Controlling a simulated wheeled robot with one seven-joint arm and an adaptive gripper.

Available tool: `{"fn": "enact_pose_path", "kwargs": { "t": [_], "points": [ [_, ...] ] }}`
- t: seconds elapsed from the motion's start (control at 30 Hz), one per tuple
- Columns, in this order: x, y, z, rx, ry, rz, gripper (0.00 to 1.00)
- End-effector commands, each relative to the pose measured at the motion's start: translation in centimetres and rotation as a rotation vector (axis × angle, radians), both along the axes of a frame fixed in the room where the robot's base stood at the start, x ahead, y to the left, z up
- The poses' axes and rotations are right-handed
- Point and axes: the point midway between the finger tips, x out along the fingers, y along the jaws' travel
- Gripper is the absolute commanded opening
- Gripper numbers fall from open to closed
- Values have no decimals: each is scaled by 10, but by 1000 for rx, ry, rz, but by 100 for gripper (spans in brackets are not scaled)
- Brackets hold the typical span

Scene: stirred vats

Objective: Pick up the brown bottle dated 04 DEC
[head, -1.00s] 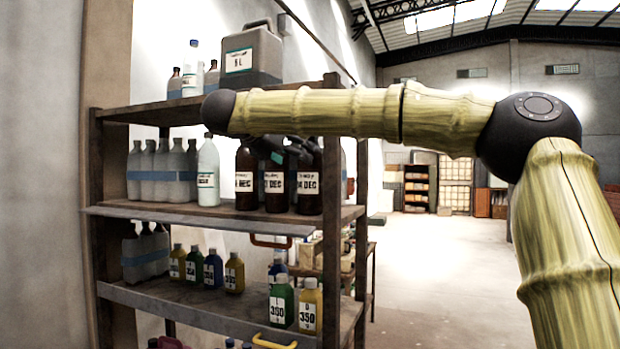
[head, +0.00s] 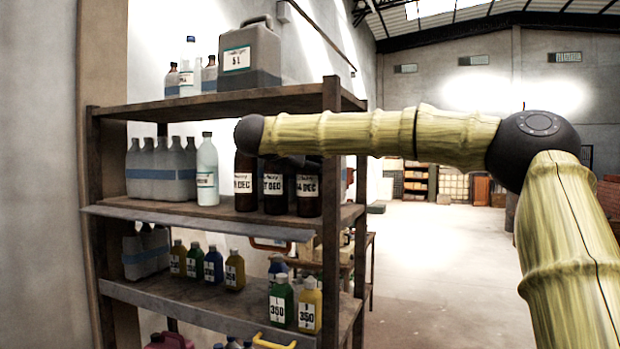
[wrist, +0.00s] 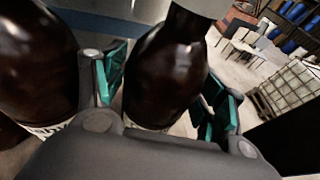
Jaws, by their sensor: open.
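Three brown bottles stand in a row on the middle shelf in the head view. The right bottle (head: 308,203) has a white label that reads "4 DEC", its first digit unclear. The middle bottle (head: 275,203) and left bottle (head: 245,200) also carry DEC labels, their dates hard to read. My arm hides their tops. In the wrist view my gripper (wrist: 163,88) is open, with teal-padded fingers on either side of one brown bottle (wrist: 165,65), apparently the right one. Another brown bottle (wrist: 35,65) is just outside the left finger. The labels are mostly hidden there.
A white bottle (head: 207,170) and several grey bottles (head: 160,170) stand left of the brown ones. The upper shelf (head: 210,108) is close above, holding a grey canister (head: 250,58). Small coloured bottles stand on the shelf below. Right of the rack is open floor.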

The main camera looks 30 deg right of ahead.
Motion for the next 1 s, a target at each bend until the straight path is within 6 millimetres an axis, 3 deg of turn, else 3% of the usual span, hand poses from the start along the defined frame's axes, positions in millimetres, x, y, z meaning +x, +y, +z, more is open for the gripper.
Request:
{"fn": "enact_pose_path", "kwargs": {
  "t": [0.1,0.4,0.77,1.0],
  "points": [
    [0,0,-1,0,0,0,69],
    [0,0,0,0,0,-1,14],
    [0,1,4,0,-1,0,14],
    [-1,1,24,0,-4,-1,14]
  ]
}}
